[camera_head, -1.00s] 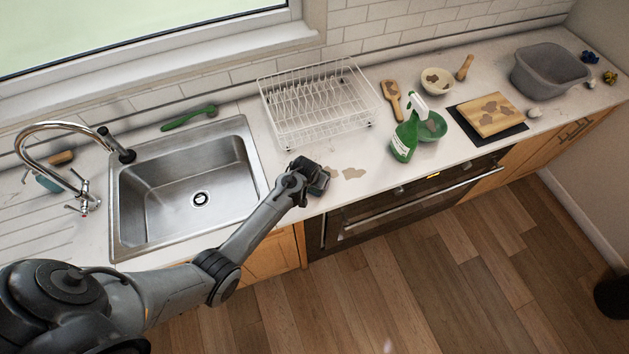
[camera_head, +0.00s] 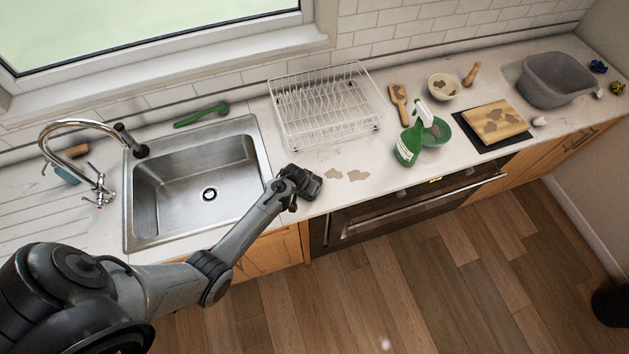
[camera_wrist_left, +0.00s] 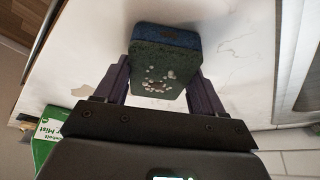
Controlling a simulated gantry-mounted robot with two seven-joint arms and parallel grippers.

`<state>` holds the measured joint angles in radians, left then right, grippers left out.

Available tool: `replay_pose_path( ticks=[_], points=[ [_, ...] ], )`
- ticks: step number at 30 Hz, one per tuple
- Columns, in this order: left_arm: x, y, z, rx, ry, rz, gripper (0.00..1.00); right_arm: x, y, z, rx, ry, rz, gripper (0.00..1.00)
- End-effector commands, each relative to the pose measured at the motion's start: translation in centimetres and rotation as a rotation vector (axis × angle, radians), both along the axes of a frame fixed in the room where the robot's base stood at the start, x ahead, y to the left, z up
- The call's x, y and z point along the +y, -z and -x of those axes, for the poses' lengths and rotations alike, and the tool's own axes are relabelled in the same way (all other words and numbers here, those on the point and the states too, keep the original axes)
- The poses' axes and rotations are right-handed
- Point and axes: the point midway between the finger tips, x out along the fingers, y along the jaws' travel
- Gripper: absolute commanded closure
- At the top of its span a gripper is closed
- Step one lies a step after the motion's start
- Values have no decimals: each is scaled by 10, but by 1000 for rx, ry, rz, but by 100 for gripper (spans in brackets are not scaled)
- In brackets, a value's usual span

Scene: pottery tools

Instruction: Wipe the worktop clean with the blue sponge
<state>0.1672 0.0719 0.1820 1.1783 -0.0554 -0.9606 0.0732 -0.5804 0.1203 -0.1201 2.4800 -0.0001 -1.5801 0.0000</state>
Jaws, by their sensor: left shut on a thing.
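My left gripper (camera_head: 303,186) is over the worktop (camera_head: 322,200) between the sink and the stains, near the front edge. In the left wrist view, my left gripper (camera_wrist_left: 158,88) is shut on the blue sponge (camera_wrist_left: 165,38), which has a dark green face with pale specks like suds. The head view shows the sponge only as a dark block at the fingers. Brown stains (camera_head: 357,175) lie on the worktop just right of the gripper, and a bit of stain (camera_wrist_left: 88,105) shows in the wrist view. My right gripper is not in view.
The sink (camera_head: 200,180) is left of the gripper. A white dish rack (camera_head: 330,110) stands behind. To the right are a green spray bottle (camera_head: 408,145), a green bowl (camera_head: 437,132), a stained cutting board (camera_head: 497,121) and a grey tub (camera_head: 556,85).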

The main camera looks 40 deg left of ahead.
Motion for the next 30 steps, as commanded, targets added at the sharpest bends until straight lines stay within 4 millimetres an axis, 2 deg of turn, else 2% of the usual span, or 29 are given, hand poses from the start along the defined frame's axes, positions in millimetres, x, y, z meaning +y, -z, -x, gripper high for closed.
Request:
replay_pose_path(
  ticks=[5,17,30],
  points=[
    [5,1,9,5,-2,0,44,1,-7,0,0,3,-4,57],
    [4,2,8,4,-1,0,44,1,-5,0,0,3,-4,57],
    [-15,4,-23,1,3,2,44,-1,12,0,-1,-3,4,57]
  ],
)
